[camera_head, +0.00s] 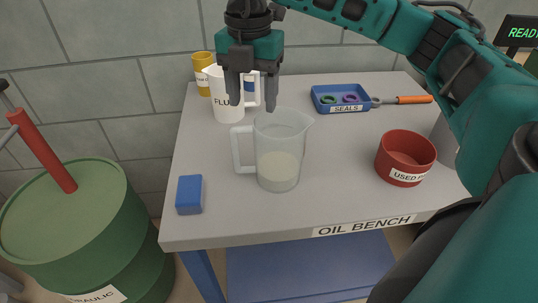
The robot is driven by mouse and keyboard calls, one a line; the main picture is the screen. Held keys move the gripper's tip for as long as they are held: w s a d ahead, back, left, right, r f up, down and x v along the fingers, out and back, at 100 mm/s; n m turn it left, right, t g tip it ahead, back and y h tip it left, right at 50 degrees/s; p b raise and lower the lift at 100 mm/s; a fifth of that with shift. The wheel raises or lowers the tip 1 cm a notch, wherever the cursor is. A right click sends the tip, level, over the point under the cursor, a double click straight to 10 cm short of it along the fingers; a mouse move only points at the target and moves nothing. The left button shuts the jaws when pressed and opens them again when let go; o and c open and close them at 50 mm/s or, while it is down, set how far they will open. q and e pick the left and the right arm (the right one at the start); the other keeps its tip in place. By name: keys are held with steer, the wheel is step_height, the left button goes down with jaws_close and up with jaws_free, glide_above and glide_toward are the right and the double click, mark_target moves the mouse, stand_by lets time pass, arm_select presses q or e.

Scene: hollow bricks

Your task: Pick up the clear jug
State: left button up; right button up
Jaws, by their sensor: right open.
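The clear jug (279,158) stands upright on the oil bench, with pale liquid in its lower part. Its handle (241,150) points left and its spout points right. My right gripper (249,105) comes in from the top right and points down. It is open, and its fingers show just above and behind the jug's upper left rim in the picture. My left gripper is out of view.
A blue SEALS tray (330,107), an orange-handled tool (413,100) and a red bowl (405,157) are to the right. A blue block (189,194) lies front left. The bench (235,218) front is clear.

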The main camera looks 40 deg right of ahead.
mark_target(268, 152)
step_height(268, 152, down, 10)
steer(key=b, duration=0.1)
steer(key=shift+r, duration=0.15)
steer(key=shift+a, duration=0.1)
jaws_close()
stand_by(0.5)
stand_by(0.4)
